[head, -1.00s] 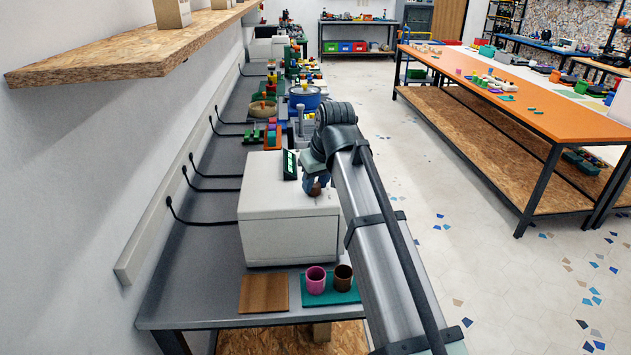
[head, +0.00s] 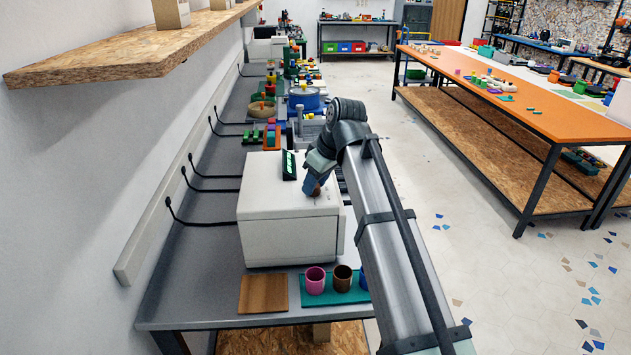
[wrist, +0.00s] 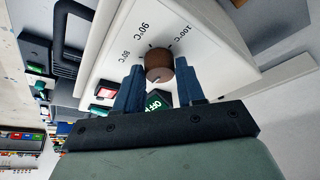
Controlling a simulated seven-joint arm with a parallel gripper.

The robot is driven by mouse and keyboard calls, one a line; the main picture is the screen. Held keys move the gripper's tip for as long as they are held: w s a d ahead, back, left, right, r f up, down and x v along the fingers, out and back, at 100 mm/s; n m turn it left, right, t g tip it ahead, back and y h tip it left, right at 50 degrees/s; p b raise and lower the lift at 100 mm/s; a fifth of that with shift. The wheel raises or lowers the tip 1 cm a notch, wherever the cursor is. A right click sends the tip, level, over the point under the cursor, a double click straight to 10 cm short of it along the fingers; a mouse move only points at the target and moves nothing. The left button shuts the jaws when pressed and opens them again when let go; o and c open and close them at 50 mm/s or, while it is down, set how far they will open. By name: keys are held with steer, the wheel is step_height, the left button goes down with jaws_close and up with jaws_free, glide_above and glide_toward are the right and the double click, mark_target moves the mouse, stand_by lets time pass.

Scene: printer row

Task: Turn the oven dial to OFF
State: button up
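The white oven (head: 290,228) stands on the grey bench with my arm reaching over it. Its brown round dial (head: 316,190) is on the panel by my fingertips, and the dial shows clearly in the wrist view (wrist: 158,66). The gripper is tilted in the head view (head: 312,185).
A red switch (wrist: 106,90) is on the panel beside the dial. A pink cup (head: 315,280) and a brown cup (head: 342,278) stand on a teal mat in front. The wall shelf (head: 130,55) hangs at upper left.

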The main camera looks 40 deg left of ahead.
steer(key=o, duration=0.3)
steer(key=v, duration=1.4)
steer(key=shift+f, duration=0.1)
